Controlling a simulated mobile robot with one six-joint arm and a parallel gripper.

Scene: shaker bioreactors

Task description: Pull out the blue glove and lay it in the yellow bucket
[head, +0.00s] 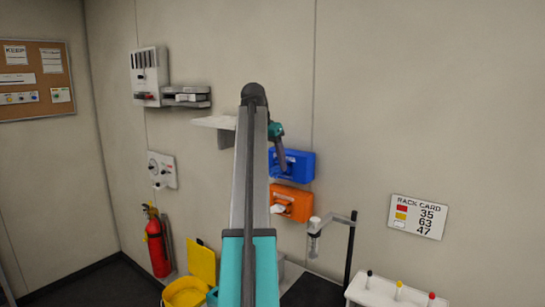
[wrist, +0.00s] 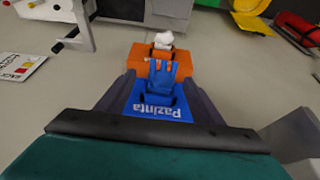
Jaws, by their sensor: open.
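A blue dispenser box (head: 303,163) hangs on the wall; it also shows in the wrist view (wrist: 150,108), its lettering upside down. A blue glove (wrist: 162,75) sticks out of its opening. My gripper (wrist: 160,82) is open, with one dark finger on each side of the glove; I cannot tell whether either touches it. In the head view my gripper (head: 283,163) is in front of the blue box and hides part of it. The yellow bucket (head: 184,293) stands low at the left, partly cut off by the lower picture edge.
An orange box (head: 291,202) with a white glove (head: 278,209) hangs just below the blue one. A white shelf (head: 215,122) is at its left. A clamp stand (head: 350,250) and a white rack (head: 385,292) stand at right. A red extinguisher (head: 157,245) is beyond the bucket.

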